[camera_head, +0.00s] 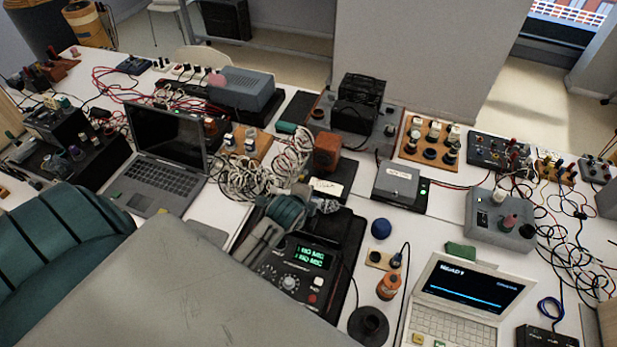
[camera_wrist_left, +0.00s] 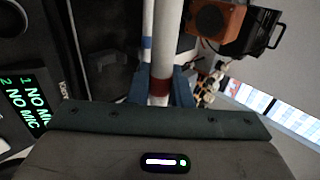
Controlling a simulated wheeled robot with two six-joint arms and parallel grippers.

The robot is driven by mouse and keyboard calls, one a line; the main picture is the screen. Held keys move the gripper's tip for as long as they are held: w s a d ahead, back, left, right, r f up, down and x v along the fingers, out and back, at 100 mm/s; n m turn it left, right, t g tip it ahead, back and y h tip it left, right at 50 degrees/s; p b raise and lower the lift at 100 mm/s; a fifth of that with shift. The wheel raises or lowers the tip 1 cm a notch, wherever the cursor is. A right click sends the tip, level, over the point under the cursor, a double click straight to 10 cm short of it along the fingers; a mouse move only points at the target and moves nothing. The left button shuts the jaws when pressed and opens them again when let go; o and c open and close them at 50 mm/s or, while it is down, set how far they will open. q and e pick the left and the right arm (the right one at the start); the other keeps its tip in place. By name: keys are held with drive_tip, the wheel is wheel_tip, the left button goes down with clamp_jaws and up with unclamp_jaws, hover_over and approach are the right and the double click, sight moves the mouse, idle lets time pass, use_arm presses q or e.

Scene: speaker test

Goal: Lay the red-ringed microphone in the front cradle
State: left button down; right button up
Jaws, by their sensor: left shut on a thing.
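The red-ringed microphone shows in the left wrist view as a pale shaft with a dark red band (camera_wrist_left: 160,87). My left gripper (camera_wrist_left: 165,97) is shut on it, with blue parts on both sides of the shaft. In the head view, my left gripper (camera_head: 308,203) is beside the mixer-like box (camera_head: 285,277), whose green display reads "NO MIC" on two lines. A second pale shaft with a blue band (camera_wrist_left: 147,43) lies alongside. I cannot make out the front cradle clearly, and cannot tell whether the microphone touches anything below. My right gripper is not in view.
A coil of pale cable (camera_head: 245,178) and an orange-brown box (camera_head: 327,152) stand near the gripper. An open laptop (camera_head: 165,150) is to the left, a white one (camera_head: 460,295) to the right. Loose cables crowd the right side.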

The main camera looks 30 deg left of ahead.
sight(307, 224)
use_arm(q)
drive_tip(key=shift+w+f, duration=0.1)
drive_tip(key=shift+f, duration=0.3)
wheel_tip(307, 224, down, 4)
drive_tip(key=b, duration=0.3)
drive_tip(key=shift+w, duration=0.15)
drive_tip(key=shift+w+f+b, duration=0.1)
drive_tip(key=shift+f+b, duration=0.65)
drive_tip(key=shift+b, duration=0.25)
drive_tip(key=shift+f, duration=0.2)
drive_tip(key=shift+f+b, duration=0.45)
drive_tip(key=shift+f, duration=1.05)
drive_tip(key=shift+p, duration=0.45)
drive_tip(key=shift+f, duration=0.15)
